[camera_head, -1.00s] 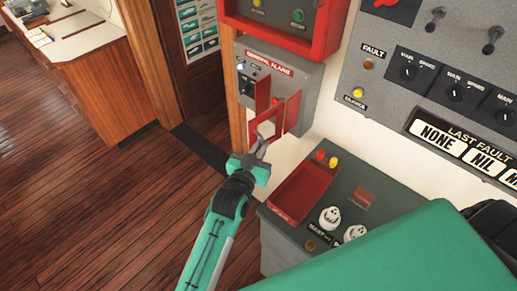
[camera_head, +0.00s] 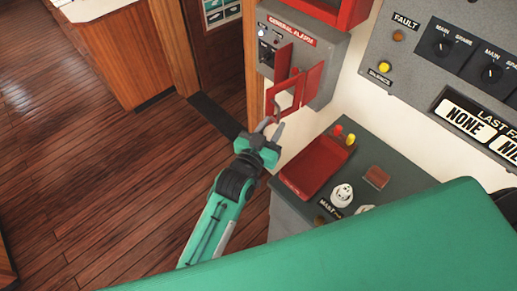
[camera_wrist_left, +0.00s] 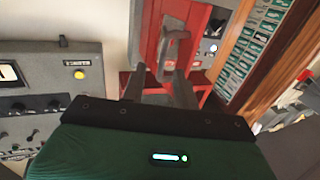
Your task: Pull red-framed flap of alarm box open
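The grey alarm box (camera_head: 325,62) with its general alarm label is on the wall, upper middle of the head view. Its red-framed flap (camera_head: 298,97) stands out from the box front, at an angle. In the left wrist view the flap (camera_wrist_left: 197,28) has a grey handle (camera_wrist_left: 174,50). My left gripper (camera_head: 271,128) is just below and in front of the flap's lower edge. Its two fingers are apart and also show in the wrist view (camera_wrist_left: 160,82), near the handle. I cannot tell whether they touch it. My right gripper is not in view.
A dark console (camera_head: 393,153) with a red tray-like cover (camera_head: 310,172), buttons and white knobs stands below right. A grey panel with switches (camera_head: 455,45) is on the wall at right. Wooden floor (camera_head: 110,200) lies open at left.

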